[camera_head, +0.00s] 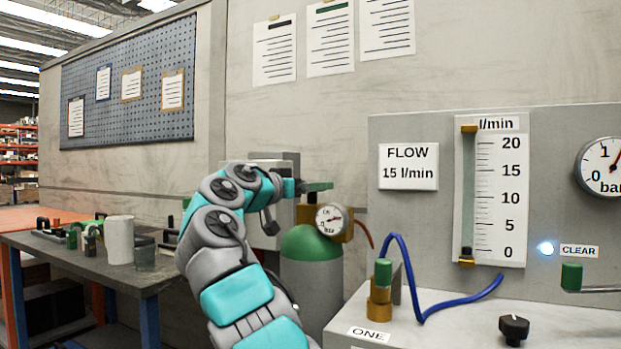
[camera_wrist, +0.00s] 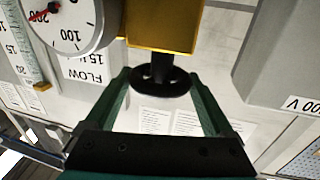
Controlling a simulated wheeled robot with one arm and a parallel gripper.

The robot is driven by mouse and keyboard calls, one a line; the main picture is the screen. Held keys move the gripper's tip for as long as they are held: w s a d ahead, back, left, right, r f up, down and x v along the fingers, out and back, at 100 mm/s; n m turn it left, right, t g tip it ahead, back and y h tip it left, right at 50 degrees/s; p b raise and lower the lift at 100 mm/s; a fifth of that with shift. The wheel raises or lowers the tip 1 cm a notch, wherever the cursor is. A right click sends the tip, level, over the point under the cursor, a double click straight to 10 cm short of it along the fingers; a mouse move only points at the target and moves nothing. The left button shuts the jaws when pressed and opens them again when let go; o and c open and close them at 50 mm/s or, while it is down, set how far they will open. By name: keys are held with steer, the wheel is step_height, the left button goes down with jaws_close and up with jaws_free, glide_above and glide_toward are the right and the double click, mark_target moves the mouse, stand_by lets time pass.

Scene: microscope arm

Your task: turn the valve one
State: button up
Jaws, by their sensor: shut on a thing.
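My gripper (camera_head: 316,187) is at the top of a green-shouldered gas cylinder (camera_head: 312,246). In the wrist view its green fingers are shut on the rim of a black handwheel (camera_wrist: 163,82), one finger on each side. The handwheel sits on a short black stem from a brass block (camera_wrist: 165,24). A round gauge (camera_head: 330,219) is beside it, also large in the wrist view (camera_wrist: 70,22). On the bench at the front, a brass valve with a green knob (camera_head: 382,290) stands by a label reading ONE (camera_head: 369,333), apart from my gripper.
A grey panel (camera_head: 430,240) carries a flow tube (camera_head: 467,195) with its float at the bottom, and a lit lamp (camera_head: 545,248) by CLEAR. A blue hose (camera_head: 410,275) loops across the bench. A table (camera_head: 110,270) with small items stands at left.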

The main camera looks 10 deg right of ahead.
steer(key=shift+r, duration=0.1)
stand_by(0.6)
steer(key=o, duration=1.1)
steer(key=v, duration=0.7)
steer(key=shift+s+a, duration=0.15)
steer(key=shift+a, duration=0.25)
